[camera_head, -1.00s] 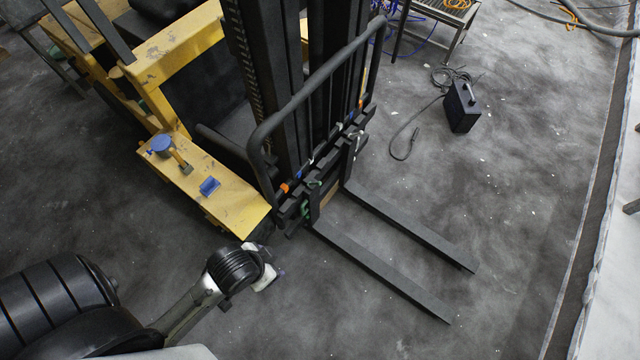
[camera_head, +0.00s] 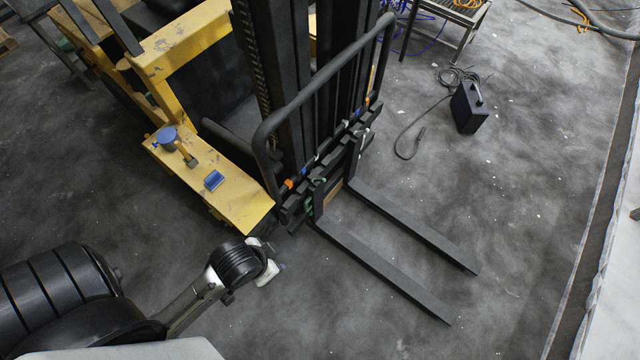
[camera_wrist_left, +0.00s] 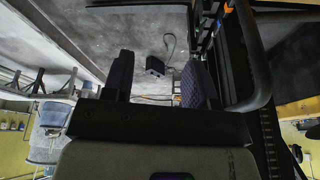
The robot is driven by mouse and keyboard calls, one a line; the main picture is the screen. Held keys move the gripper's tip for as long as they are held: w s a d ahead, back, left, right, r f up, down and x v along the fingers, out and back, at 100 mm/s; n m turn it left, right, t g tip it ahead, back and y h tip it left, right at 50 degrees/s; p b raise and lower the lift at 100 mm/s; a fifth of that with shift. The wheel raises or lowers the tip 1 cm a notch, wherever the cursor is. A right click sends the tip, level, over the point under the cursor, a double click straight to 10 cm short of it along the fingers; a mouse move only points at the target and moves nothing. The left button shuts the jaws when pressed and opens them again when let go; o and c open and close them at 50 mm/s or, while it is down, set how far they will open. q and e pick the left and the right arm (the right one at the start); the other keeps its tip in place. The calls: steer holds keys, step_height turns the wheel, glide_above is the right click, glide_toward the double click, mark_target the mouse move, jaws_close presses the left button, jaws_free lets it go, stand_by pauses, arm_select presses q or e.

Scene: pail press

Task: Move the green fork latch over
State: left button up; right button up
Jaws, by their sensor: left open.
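The green fork latch (camera_head: 309,207) is a small green piece low on the forklift's carriage, beside the root of the nearer fork (camera_head: 385,272). Part of it is hidden by the dark carriage parts. My left gripper (camera_head: 274,268) is to the lower left of the latch in the head view, apart from it and near the yellow body's front corner. In the left wrist view its two dark padded fingers (camera_wrist_left: 158,82) stand apart with nothing between them. My right gripper is not in view.
A black tubular guard (camera_head: 325,75) rises above the carriage. An orange latch (camera_head: 289,184) sits close to the green one. The yellow forklift body (camera_head: 235,200) lies just beyond my left gripper. A black box (camera_head: 469,107) with a cable stands on open floor behind the forks.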

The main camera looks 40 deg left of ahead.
arm_select(q)
steer(key=w+a+f+t+b, duration=0.1)
steer(key=w+f+b, duration=0.2)
steer(key=f+b, duration=0.4)
steer(key=w+a+f+t+b, duration=0.1)
steer(key=w+f+b, duration=0.3)
steer(key=f+b, duration=0.4)
steer(key=w+a+f+m+t+y+b, duration=0.1)
steer(key=w+f+b, duration=0.2)
steer(key=f+b, duration=0.4)
steer(key=shift+w+a+f+b, duration=0.35)
steer(key=shift+b, duration=2.35)
steer(key=shift+c, duration=1.2)
steer(key=m+t+b, duration=0.9)
steer(key=t+b, duration=0.2)
steer(key=b, duration=2)
glide_toward(322, 181)
steer(key=w, duration=0.2)
steer(key=w+b, duration=0.1)
steer(key=w, duration=0.1)
steer(key=w+b, duration=0.1)
steer(key=w, duration=0.2)
steer(key=w+f+b, duration=0.1)
steer(key=w, duration=0.2)
steer(key=shift+a, duration=0.15)
steer(key=shift+r, duration=0.15)
steer(key=shift+c, duration=0.7)
steer(key=c, duration=0.3)
